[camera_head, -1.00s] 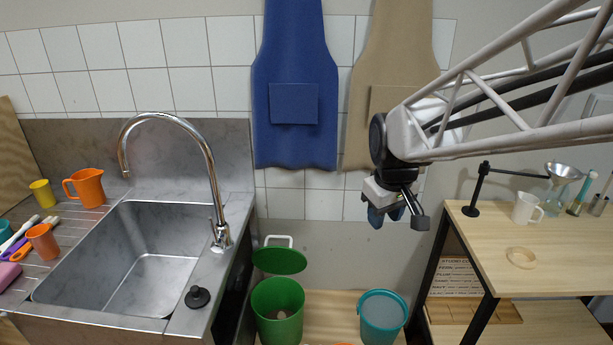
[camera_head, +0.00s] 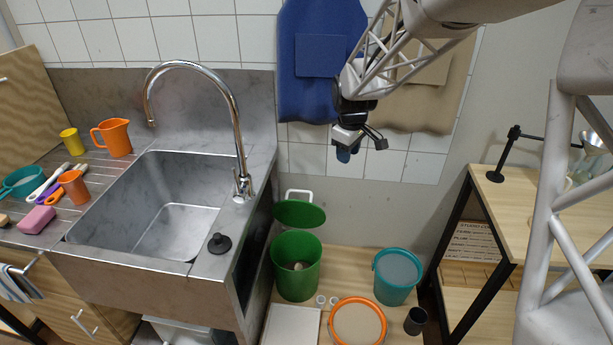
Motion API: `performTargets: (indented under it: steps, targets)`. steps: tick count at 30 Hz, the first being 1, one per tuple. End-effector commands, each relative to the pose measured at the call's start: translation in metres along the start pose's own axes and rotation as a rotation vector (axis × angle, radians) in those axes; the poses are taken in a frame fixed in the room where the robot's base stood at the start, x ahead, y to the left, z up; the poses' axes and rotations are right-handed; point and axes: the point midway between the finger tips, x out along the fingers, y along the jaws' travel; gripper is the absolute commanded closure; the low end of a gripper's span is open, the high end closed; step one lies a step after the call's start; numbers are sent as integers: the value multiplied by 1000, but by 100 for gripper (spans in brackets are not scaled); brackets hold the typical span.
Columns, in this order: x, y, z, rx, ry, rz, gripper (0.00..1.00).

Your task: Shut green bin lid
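The green bin (camera_head: 296,268) stands on the low wooden platform, right of the sink cabinet. Its green lid (camera_head: 299,213) is raised and tilted back behind the rim, so the bin is open. A small pale thing lies inside the bin. A white handle (camera_head: 299,193) shows at the lid's upper edge. My gripper (camera_head: 361,148) hangs in the air in front of the aprons, above and to the right of the lid, touching nothing that I can see. It is small and seen from the side, so I cannot tell how far its fingers are apart.
A teal bucket (camera_head: 397,275) and an orange-rimmed tub (camera_head: 357,322) stand right of the bin, with a dark cup (camera_head: 415,320) nearby. The steel sink (camera_head: 160,215) with its tall faucet (camera_head: 238,130) borders the left. A wooden table (camera_head: 505,205) stands at right.

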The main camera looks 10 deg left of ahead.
Motion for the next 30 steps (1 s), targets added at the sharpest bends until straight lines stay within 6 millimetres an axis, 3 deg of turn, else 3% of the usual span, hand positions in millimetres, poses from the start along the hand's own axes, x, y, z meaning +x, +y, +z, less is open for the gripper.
performTargets:
  steps: [21, 30]
  targets:
    - [144, 24, -143, -387, -19, -36, 62]
    - [193, 22, -182, -506, -21, -45, 62]
